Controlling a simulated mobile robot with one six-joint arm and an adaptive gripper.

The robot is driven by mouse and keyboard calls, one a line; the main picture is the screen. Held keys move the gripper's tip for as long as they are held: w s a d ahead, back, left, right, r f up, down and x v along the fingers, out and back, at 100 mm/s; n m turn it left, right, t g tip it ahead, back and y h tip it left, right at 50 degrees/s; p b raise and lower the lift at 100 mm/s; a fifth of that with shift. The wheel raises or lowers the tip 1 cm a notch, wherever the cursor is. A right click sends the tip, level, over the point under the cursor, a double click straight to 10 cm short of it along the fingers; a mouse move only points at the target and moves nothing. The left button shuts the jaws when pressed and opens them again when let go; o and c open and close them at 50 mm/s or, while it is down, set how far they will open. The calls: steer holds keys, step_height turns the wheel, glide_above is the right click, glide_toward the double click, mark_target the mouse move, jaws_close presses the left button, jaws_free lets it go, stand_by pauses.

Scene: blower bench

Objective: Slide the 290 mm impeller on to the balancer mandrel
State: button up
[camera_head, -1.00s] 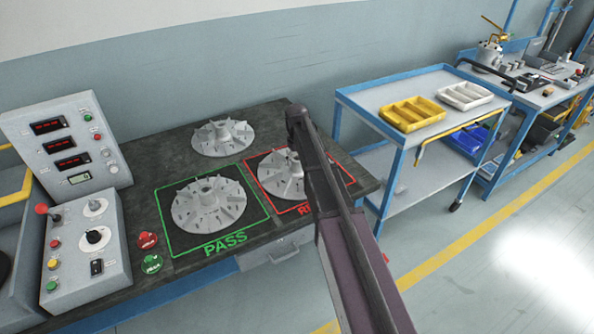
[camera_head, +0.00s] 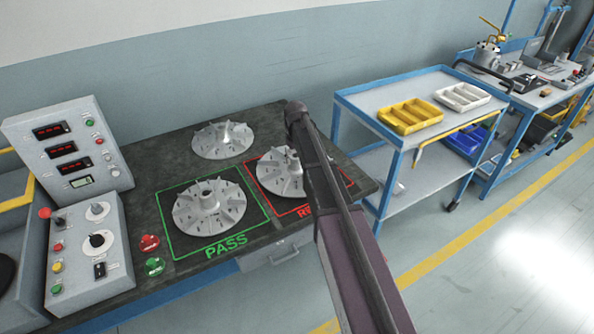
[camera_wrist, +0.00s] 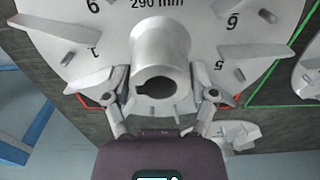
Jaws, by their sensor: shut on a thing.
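The 290 mm impeller, a grey bladed disc with a raised hub, shows in the wrist view (camera_wrist: 160,45) with "290 mm" printed on it. My gripper (camera_wrist: 165,96) is shut on its hub, one finger on each side. In the head view this impeller (camera_head: 276,174) is over the red-outlined square, partly hidden by my arm. It appears slightly raised, but I cannot make out the gap under it. My fingertips are hidden behind the arm there. I cannot make out the balancer mandrel in either view.
A second impeller (camera_head: 209,208) lies in the green PASS square, close to the left of the held one. A third impeller (camera_head: 222,140) lies behind on the dark bench. A control box (camera_head: 88,255) stands at left. A blue trolley (camera_head: 370,107) with trays stands to the right.

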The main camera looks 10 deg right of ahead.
steer(key=shift+r+p, duration=2.6)
steer(key=shift+r, duration=0.15)
steer(key=shift+s, duration=0.1)
